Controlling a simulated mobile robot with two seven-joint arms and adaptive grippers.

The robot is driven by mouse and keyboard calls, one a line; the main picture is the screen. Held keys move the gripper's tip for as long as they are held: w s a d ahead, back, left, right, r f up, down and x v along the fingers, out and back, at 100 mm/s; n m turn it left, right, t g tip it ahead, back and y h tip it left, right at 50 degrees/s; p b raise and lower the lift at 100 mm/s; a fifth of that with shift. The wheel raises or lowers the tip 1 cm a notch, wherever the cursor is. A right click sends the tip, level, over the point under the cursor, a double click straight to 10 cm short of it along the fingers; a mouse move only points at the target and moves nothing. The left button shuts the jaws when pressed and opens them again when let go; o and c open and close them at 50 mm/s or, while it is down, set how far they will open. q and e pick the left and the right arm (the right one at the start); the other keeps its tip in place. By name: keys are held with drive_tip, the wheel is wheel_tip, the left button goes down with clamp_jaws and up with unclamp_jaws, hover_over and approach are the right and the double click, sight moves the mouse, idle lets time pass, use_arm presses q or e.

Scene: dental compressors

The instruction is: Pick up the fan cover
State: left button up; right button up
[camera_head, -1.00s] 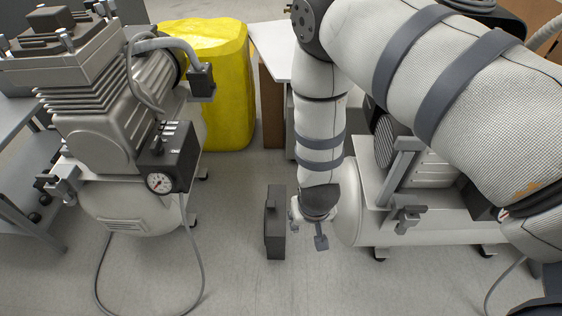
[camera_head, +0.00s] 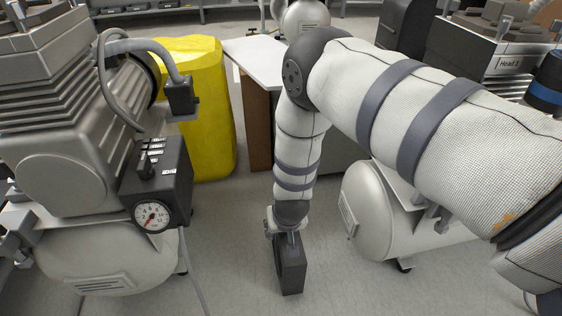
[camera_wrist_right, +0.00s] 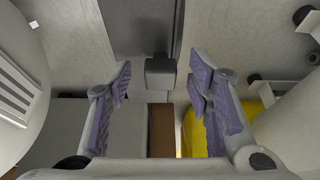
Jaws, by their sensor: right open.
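A dark grey, narrow, box-like piece (camera_head: 291,270) stands upright on the floor in the head view; it appears to be the fan cover, though I cannot be sure. My right gripper (camera_head: 283,238) reaches down from above and overlaps its upper end. In the right wrist view, the open fingers of my right gripper (camera_wrist_right: 161,84) are on either side of a small dark block (camera_wrist_right: 160,72) on a grey panel (camera_wrist_right: 138,28), with visible gaps and nothing gripped. Whether the fingers touch the piece is not clear. My left gripper is out of view.
A compressor with a gauge (camera_head: 152,215) stands at left, with a yellow bin (camera_head: 205,110) behind it. A white tank (camera_head: 385,215) of another compressor is at right, close to the arm. A white-topped table (camera_head: 262,60) stands behind.

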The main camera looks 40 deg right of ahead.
drive_tip(key=shift+r, duration=0.15)
clamp_jaws()
